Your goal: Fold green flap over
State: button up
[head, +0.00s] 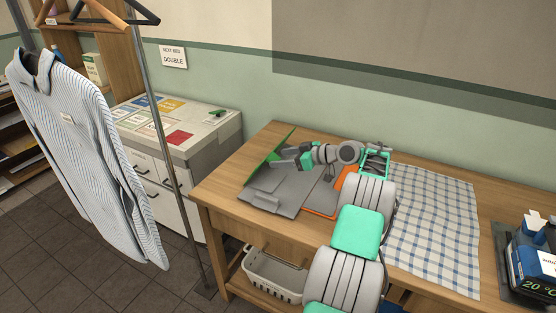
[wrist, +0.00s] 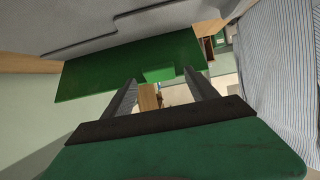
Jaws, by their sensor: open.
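The green flap (head: 278,148) stands tilted up at the far left side of the grey folding board (head: 268,196) on the wooden table. In the wrist view, the flap (wrist: 95,75) spans the upper middle beside the grey panel, with a small lighter green tab at its edge. My gripper (head: 276,162) is beside the flap, over the board. In the wrist view its two fingers (wrist: 162,88) are apart, with the tab just beyond their tips. Nothing is held between them; I cannot tell whether a finger touches the flap.
An orange flap (head: 346,180) lies at the board's right, partly behind my arm. A checked cloth (head: 438,235) covers the table right of it, and a blue device (head: 532,265) stands far right. A striped shirt (head: 85,140) hangs at left. A white basket (head: 272,278) sits below.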

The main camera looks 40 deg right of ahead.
jog(key=v, duration=0.5)
jog(key=shift+s+d, duration=0.1)
jog(key=shift+s, duration=0.1)
